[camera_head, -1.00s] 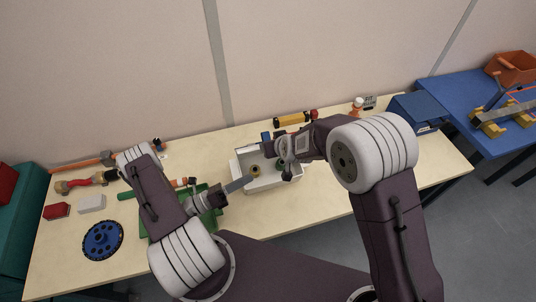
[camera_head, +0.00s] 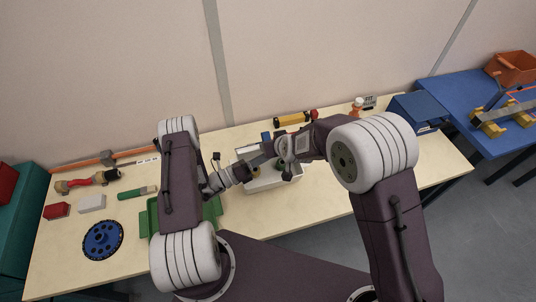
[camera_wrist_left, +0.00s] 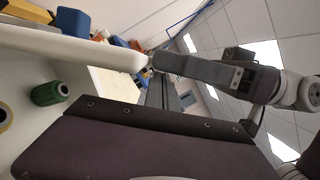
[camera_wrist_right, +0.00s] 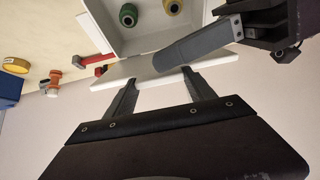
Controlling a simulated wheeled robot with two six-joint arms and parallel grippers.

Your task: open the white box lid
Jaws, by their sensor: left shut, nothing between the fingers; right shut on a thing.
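The white box (camera_head: 275,184) stands on the workbench in front of me, with spools inside. Its white lid (camera_wrist_right: 150,66) is raised at the back of the box, and a strip of it shows in the head view (camera_head: 247,150). My right gripper (camera_wrist_right: 158,77) is shut on the lid, one finger towards each side in the right wrist view. My left gripper (camera_head: 262,153) is shut and empty, reaching over the box close to the lid; I cannot tell whether it touches. The lid also crosses the left wrist view (camera_wrist_left: 75,45). The arms hide part of the box.
A green tray (camera_head: 150,220) lies left of the box, partly behind my left arm. A blue disc (camera_head: 103,240), a white block (camera_head: 92,203) and a green-handled tool (camera_head: 137,192) lie further left. A blue box (camera_head: 420,112) stands right. The front right bench is clear.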

